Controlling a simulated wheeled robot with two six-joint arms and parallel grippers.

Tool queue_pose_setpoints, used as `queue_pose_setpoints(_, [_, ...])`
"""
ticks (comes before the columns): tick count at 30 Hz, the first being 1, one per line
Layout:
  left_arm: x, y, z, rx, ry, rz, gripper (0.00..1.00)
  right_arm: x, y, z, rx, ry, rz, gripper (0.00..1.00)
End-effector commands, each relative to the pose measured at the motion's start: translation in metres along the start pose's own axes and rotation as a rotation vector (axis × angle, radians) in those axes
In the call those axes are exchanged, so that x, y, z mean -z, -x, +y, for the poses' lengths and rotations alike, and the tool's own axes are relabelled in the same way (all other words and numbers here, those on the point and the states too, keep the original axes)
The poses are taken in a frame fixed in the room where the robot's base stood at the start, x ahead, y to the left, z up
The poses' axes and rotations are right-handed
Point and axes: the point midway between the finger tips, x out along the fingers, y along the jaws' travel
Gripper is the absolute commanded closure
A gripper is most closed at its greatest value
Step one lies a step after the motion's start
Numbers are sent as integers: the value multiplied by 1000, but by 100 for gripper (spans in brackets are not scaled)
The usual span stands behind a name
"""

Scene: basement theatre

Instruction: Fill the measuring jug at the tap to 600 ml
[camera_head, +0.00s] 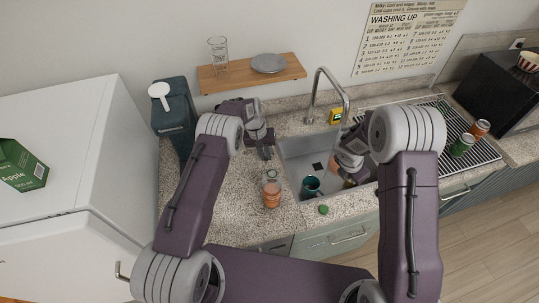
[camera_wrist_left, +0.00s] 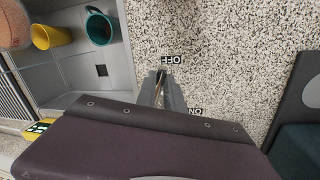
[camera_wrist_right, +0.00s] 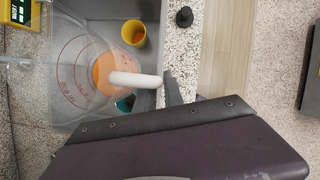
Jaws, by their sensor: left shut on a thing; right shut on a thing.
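The clear measuring jug (camera_wrist_right: 72,75) with red markings hangs over the sink (camera_head: 300,150) in the right wrist view. My right gripper (camera_wrist_right: 167,90) is shut on its pale handle (camera_wrist_right: 135,80). An orange round patch shows in or through the jug; I cannot tell which, and no water level is readable. The curved metal tap (camera_head: 318,85) stands behind the sink. My left gripper (camera_wrist_left: 163,90) is shut on a small lever between the OFF label (camera_wrist_left: 173,60) and the ON label (camera_wrist_left: 195,112), its tips towards OFF. It also shows left of the sink in the head view (camera_head: 264,148).
A teal mug (camera_wrist_left: 99,27) and a yellow cup (camera_wrist_left: 50,36) are in the sink. Glasses (camera_head: 271,190) stand on the counter left of it. A yellow device (camera_head: 336,116) sits behind it. Cans (camera_head: 463,145) stand on the rack at right. A shelf (camera_head: 240,75) is above.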

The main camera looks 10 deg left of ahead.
Motion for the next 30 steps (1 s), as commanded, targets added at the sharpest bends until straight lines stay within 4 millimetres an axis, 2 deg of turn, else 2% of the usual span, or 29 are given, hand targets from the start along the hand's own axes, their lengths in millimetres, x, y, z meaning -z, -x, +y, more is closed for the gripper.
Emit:
queue_pose_setpoints(15, [10,6,-26,0,-372,-66,100,0,0,0,-1,-1,-1,100])
queue_pose_setpoints(30, [12,8,-34,1,-483,-90,100,0,0,0,-1,-1,-1,100])
